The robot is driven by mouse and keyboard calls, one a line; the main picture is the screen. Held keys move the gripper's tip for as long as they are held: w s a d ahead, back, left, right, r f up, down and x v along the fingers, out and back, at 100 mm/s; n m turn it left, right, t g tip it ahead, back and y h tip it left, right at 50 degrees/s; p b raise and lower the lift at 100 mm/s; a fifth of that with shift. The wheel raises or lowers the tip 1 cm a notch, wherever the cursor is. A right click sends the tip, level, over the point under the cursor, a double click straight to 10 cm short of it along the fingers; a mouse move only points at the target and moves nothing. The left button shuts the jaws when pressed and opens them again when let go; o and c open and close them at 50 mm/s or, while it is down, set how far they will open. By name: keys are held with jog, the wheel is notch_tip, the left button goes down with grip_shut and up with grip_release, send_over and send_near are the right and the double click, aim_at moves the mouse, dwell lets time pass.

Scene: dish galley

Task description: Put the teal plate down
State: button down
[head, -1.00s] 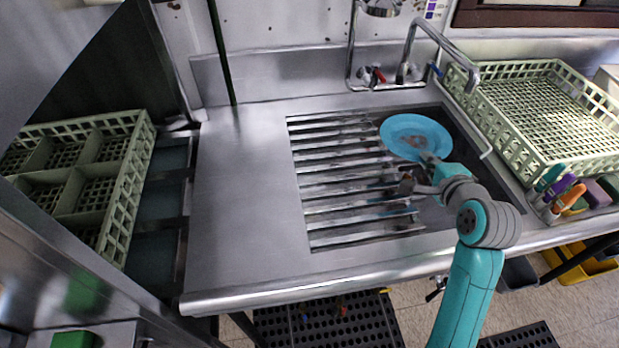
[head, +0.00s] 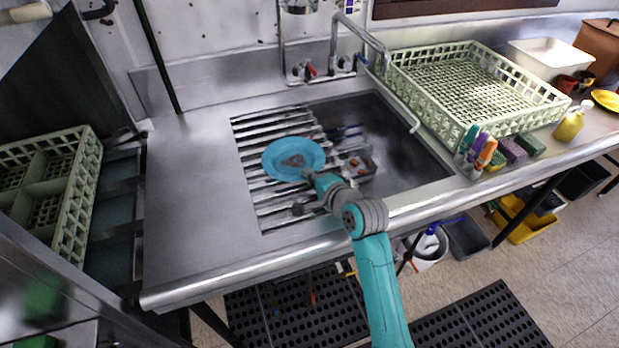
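The teal plate (head: 284,163) is over the slatted rack (head: 262,215) that spans the left part of the sink. A brownish smear (head: 295,160) marks its middle. My gripper (head: 309,178) is at the plate's lower right rim and appears shut on it. The fingertips are small in this view and partly hidden by the plate and my wrist. The plate lies about level; I cannot tell whether it touches the slats.
The sink basin (head: 400,145) is open right of the rack, with a small container inside. A faucet (head: 345,50) stands behind. Bare steel counter (head: 190,200) is free at left. Green crates stand at right (head: 480,110) and far left (head: 70,215).

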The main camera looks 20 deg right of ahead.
jog(key=shift+f, duration=0.3)
jog(key=c, duration=1.6)
grip_release()
jog(key=shift+f, duration=0.1)
jog(key=v, duration=1.2)
jog(key=shift+d, duration=0.1)
